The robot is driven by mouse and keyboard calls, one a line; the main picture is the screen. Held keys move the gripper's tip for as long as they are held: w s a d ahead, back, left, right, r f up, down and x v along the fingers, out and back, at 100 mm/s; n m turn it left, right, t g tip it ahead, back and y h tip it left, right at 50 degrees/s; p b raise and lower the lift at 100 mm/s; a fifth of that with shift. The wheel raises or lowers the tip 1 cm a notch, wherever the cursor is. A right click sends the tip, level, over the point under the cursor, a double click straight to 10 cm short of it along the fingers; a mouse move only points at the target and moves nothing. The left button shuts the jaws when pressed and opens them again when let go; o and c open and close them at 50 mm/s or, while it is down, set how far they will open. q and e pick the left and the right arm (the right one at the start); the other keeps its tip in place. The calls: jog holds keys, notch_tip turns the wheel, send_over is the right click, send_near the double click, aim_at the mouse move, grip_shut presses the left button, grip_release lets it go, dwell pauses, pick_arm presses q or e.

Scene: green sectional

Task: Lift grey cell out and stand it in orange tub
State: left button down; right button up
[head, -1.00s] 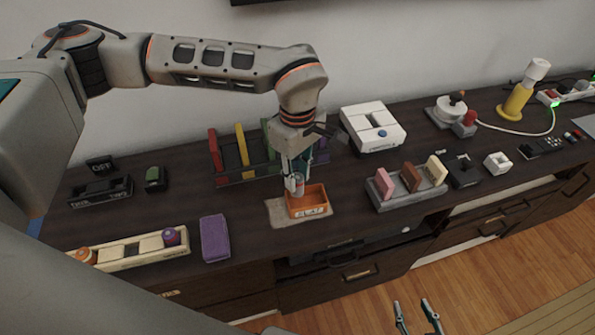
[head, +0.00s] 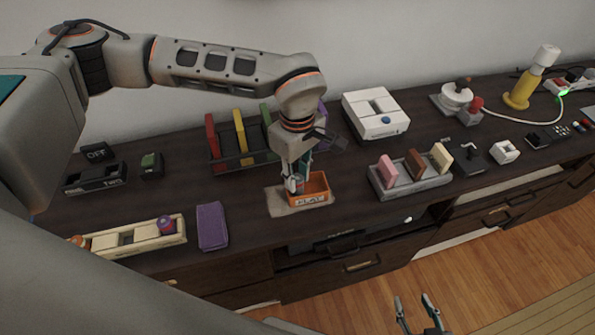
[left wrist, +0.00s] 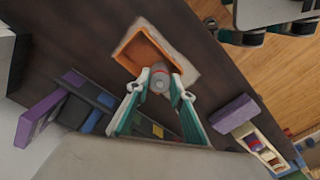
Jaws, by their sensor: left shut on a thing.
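The small orange tub (head: 312,200) stands on a beige mat near the front edge of the dark cabinet top. It also shows in the left wrist view (left wrist: 138,50). My left gripper (head: 293,187) is at the tub's left end, pointing down, shut on the grey cell (left wrist: 160,79). The cell has a red band and sits between the fingertips, overlapping the tub's edge in the left wrist view. Whether its lower end touches the tub floor is hidden. My right gripper (head: 417,308) is open and empty, low in front of the cabinet.
A cream rack (head: 137,237) with an orange and a purple cell and an empty middle gap stands at front left. A purple block (head: 212,226) lies beside it. A book rack (head: 238,155) stands behind the tub, and a grey slotted holder (head: 410,184) to its right.

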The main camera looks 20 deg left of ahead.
pick_arm(q)
jog(key=shift+f, duration=0.15)
jog(key=c, duration=1.7)
grip_release()
notch_tip(320, 180, up, 12)
jog(key=shift+r, duration=0.1)
jog(key=shift+s, duration=0.1)
